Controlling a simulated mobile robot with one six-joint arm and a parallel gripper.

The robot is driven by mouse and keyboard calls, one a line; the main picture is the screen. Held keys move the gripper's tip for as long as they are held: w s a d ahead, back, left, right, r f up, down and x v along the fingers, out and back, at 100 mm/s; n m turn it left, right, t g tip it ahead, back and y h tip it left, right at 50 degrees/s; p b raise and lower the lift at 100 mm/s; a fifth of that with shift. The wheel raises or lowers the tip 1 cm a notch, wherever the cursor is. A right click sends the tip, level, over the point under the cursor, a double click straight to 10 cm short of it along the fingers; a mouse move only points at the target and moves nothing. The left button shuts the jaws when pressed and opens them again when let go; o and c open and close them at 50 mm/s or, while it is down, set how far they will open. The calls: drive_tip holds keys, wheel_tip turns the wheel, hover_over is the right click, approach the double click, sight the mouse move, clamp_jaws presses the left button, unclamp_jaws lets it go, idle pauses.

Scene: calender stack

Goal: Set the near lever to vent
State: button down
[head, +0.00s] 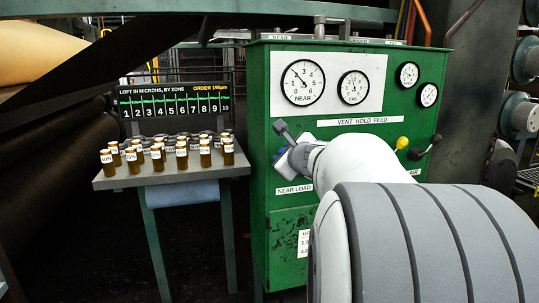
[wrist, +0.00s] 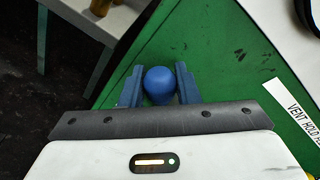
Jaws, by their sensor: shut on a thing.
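The near lever's round blue knob (wrist: 159,84) shows in the wrist view against the green cabinet front. My gripper (wrist: 158,69) has its two blue-grey fingers on either side of the knob, shut on it. The lever's shaft is hidden behind the knob and fingers. In the head view my gripper (head: 282,158) is at the left part of the green cabinet (head: 266,215), above the label "NEAR LOAD". A label reading "VENT HOLD FEED" (head: 366,121) is on the panel to the right; my arm covers part of the panel below it.
To the right are a yellow-knobbed lever (head: 402,143) and a black-knobbed lever (head: 436,139). Round gauges (head: 302,84) sit above. A grey side table (head: 170,175) with several brown labelled bottles stands left of the cabinet. My arm fills the lower right foreground.

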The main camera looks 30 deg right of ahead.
drive_tip(key=shift+s+f, duration=0.1)
drive_tip(key=shift+f, duration=0.3)
drive_tip(key=c, duration=1.5)
unclamp_jaws()
drive_tip(key=shift+c, duration=0.2)
drive_tip(key=shift+o, duration=0.9)
drive_tip(key=shift+s+r, duration=0.15)
drive_tip(key=shift+o, duration=1.2)
drive_tip(key=shift+r, duration=0.15)
drive_tip(key=p+v, duration=0.2)
drive_tip(key=v, duration=0.5)
drive_tip(key=shift+s, duration=0.35)
drive_tip(key=shift+r, duration=0.1)
